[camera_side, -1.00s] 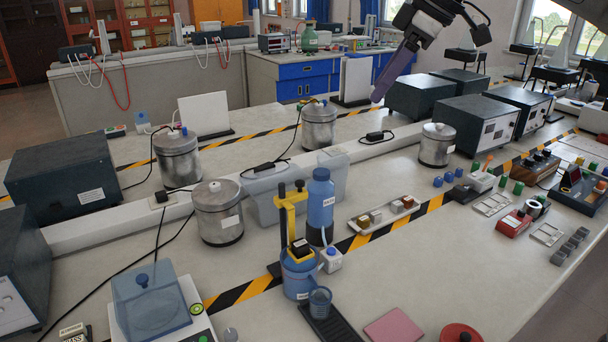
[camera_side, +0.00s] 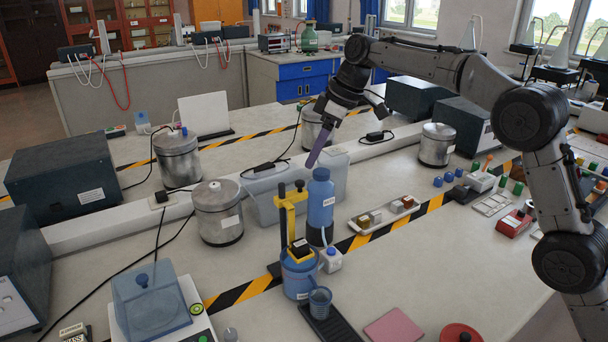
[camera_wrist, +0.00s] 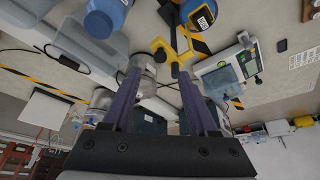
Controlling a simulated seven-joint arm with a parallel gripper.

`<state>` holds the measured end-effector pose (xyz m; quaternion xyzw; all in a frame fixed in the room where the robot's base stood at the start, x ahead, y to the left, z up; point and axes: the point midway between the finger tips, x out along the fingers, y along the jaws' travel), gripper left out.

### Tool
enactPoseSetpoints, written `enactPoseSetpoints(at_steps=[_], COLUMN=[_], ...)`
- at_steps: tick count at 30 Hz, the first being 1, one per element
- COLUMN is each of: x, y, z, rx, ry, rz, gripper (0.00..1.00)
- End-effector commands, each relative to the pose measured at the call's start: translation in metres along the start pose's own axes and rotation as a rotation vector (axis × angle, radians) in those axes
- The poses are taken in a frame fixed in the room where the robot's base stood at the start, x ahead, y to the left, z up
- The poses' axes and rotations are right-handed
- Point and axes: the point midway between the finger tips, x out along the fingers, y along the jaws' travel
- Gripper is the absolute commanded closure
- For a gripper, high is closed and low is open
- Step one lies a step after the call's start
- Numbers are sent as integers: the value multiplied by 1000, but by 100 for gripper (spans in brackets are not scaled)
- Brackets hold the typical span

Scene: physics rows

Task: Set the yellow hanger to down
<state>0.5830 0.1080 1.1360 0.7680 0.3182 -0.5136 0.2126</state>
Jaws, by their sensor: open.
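The yellow hanger (camera_side: 290,218) stands upright on the bench, with dark knobs at its top. A black-and-yellow block (camera_side: 299,248) sits low on it, at the mouth of a blue container (camera_side: 299,277). I cannot tell the block's exact contact with the container. My gripper (camera_side: 312,162), with long purple fingers, is above and slightly right of the hanger's top, apart from it. In the wrist view the yellow hanger (camera_wrist: 172,50) shows beyond the tips of my gripper (camera_wrist: 160,72). The fingers are spread, with nothing held between them.
A blue bottle (camera_side: 321,200) stands close right of the hanger, with a clear bin (camera_side: 268,205) behind. A small white bottle (camera_side: 331,261) and a dark tray (camera_side: 330,325) are near the container. A small-item tray (camera_side: 388,214) lies to the right.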

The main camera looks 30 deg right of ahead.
Motion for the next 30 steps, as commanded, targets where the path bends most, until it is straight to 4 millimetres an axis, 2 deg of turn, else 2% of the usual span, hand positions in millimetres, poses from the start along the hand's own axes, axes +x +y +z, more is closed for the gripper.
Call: enactPoseSetpoints(at_steps=[3, 10, 15, 24, 30], x=[25, 57, 67, 69, 69], y=[-1, 0, 0, 0, 0], z=[0, 0, 0, 0, 0], rx=[-1, 0, 0, 0, 0], ry=[-3, -1, 1, 1, 1], rz=[-3, -1, 0, 0, 0], gripper=[41, 41, 41, 41, 77])
